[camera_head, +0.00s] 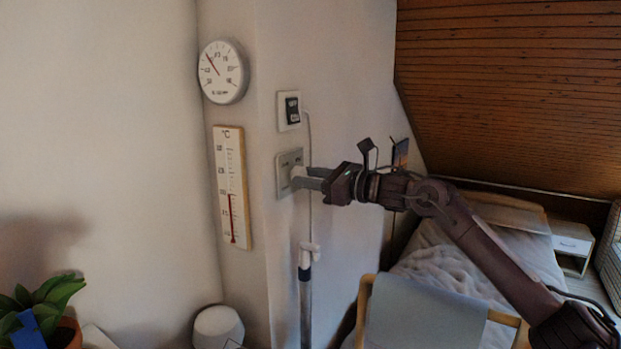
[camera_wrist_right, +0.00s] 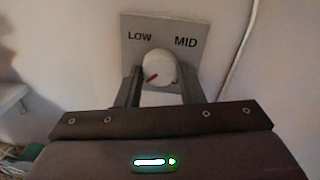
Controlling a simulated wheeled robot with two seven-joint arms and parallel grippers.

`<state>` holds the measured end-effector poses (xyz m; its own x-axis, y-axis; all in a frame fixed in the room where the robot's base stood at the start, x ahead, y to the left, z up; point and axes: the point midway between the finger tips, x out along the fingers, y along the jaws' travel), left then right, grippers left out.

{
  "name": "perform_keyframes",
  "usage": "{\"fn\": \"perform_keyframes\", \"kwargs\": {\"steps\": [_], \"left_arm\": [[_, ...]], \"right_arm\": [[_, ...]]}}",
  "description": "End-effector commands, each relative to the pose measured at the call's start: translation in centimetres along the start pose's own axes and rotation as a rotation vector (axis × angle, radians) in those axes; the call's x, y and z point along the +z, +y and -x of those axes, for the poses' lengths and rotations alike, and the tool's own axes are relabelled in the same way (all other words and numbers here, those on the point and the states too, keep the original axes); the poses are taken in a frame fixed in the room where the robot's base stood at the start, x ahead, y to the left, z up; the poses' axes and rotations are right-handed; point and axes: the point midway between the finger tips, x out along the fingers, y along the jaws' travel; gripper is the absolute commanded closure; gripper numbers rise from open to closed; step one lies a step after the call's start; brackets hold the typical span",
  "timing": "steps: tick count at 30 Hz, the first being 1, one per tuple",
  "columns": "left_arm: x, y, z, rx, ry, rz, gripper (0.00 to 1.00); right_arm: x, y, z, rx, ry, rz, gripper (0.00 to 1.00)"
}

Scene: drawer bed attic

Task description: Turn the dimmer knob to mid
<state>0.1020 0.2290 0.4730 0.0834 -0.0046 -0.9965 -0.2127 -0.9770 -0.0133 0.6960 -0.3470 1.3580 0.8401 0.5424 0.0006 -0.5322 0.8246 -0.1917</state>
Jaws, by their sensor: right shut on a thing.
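The dimmer knob (camera_wrist_right: 158,69) is a round white knob on a grey wall plate (camera_wrist_right: 196,26) marked LOW at the left and MID at the right. Its red pointer mark points to the lower left in the right wrist view. In the head view the plate (camera_head: 283,163) is on the wall left of my right gripper (camera_head: 298,179), with the knob mostly hidden by the fingers. My right gripper also shows in the wrist view (camera_wrist_right: 158,88), its two fingers shut on the knob from either side. My left gripper is not in view.
A switch plate (camera_head: 289,111) is above the dimmer, with a cable running down the wall beside it. A dial gauge (camera_head: 222,72) and a thermometer (camera_head: 232,187) hang to the left.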

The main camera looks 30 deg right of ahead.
Motion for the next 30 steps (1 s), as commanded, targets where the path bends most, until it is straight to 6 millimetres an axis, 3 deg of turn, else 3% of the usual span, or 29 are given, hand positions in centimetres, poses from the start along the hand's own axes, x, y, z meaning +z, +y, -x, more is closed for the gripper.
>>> {"fn": "perform_keyframes", "kwargs": {"steps": [11,30], "left_arm": [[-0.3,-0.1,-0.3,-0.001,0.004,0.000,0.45],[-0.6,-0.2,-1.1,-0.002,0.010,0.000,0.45]], "right_arm": [[-0.2,0.1,0.0,-0.001,-0.004,-0.144,0.88],[-0.2,0.2,0.0,-0.006,-0.029,-0.733,0.88]]}}
